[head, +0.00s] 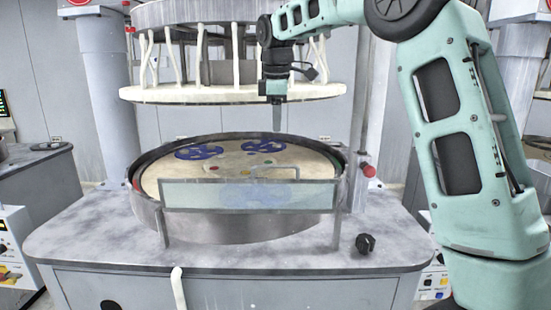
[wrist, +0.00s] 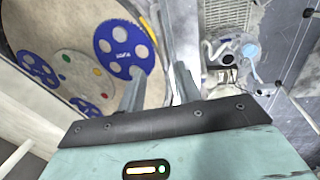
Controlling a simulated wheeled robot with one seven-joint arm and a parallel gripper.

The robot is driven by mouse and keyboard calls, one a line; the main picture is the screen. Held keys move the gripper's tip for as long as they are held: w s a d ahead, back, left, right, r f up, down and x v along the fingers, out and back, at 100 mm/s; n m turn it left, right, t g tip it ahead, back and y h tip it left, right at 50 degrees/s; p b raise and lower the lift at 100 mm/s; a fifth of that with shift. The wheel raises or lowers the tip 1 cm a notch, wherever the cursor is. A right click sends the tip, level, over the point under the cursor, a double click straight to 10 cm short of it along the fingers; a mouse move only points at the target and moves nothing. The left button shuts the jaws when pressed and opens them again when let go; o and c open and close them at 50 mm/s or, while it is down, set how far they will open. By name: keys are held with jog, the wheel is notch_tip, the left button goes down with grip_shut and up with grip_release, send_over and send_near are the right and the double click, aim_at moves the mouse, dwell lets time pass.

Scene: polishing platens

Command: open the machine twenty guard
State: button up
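The guard (head: 225,196) is a clear, pale-framed panel standing upright across the front of the round polishing platen. A thin bar handle (head: 276,167) rises from its top edge, right of centre. My gripper (head: 277,122) points down above the platen, above the handle and apart from it. In the wrist view my gripper (wrist: 160,72) has its two fingers spread with nothing between them. The guard and handle cannot be made out there. No machine number is readable.
The lower platen (head: 170,178) carries blue perforated discs (head: 264,146) and coloured dots inside a dark rim. A pale upper plate (head: 225,94) hangs above it, close to my gripper. A black knob (head: 365,243) and a red button (head: 369,170) are at the right.

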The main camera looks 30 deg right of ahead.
aim_at(277, 166)
jog(key=f, duration=0.4)
jog(key=w+d+f+p, duration=0.1)
jog(key=f, duration=0.3)
jog(key=w+f+p, duration=0.1)
jog(key=f, duration=0.3)
jog(key=shift+d+f, duration=0.1)
jog(key=shift+d, duration=0.05)
grip_shut()
